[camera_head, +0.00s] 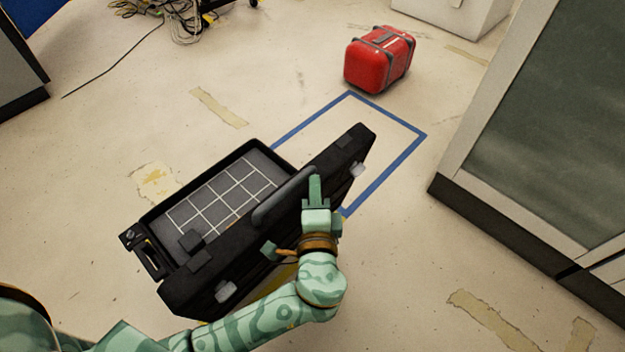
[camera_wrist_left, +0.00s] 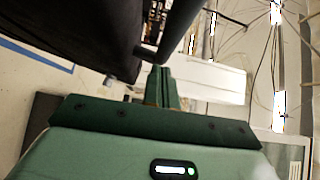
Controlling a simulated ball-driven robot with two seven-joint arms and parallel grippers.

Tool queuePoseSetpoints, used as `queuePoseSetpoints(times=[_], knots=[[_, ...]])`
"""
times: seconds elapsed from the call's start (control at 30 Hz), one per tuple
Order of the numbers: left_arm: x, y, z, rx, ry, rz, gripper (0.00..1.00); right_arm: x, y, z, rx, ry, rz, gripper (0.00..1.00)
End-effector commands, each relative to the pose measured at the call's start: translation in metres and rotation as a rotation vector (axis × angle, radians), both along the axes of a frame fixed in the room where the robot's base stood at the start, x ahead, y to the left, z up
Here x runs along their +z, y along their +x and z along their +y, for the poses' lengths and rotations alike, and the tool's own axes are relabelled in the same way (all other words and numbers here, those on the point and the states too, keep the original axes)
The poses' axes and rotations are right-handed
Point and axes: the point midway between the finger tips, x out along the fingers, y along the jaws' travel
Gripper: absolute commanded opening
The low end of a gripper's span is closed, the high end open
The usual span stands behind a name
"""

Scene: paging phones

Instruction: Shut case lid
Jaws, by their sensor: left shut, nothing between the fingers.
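A black case (camera_head: 160,212) stands open on the floor in the head view, its base lined with a white grid on grey. Its lid (camera_head: 345,150) is raised and tilted, with a dark handle (camera_head: 280,200) along its outer side. My left gripper (camera_head: 314,180) is shut and empty, at the outer side of the lid by the handle's right end. In the left wrist view the shut fingers (camera_wrist_left: 161,72) are close to a dark bar and the dark lid (camera_wrist_left: 75,35); I cannot tell if they touch. My right gripper is not in view.
A blue tape outline (camera_head: 310,115) is on the floor behind the case. A red suitcase (camera_head: 379,60) stands beyond it. A large cabinet (camera_head: 545,120) is at the right. Cables (camera_head: 180,20) lie at the back left.

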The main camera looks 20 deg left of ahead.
Motion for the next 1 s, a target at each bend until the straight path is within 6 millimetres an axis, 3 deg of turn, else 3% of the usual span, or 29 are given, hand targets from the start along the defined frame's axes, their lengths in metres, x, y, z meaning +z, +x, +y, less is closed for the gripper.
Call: queuePoseSetpoints(times=[0.57, 0.7, 0.87, 1.0], knots=[[0.003, 0.0, 0.004, 0.001, -0.007, 0.001, 0.0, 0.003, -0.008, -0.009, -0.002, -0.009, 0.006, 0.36], [0.009, 0.004, 0.015, 0.001, -0.03, 0.007, 0.0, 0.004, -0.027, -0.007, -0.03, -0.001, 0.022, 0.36], [0.019, 0.012, 0.039, 0.002, -0.079, 0.022, 0.0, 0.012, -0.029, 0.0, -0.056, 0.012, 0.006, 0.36], [0.028, 0.023, 0.07, 0.003, -0.139, 0.042, 0.0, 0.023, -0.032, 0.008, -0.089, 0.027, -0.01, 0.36]])
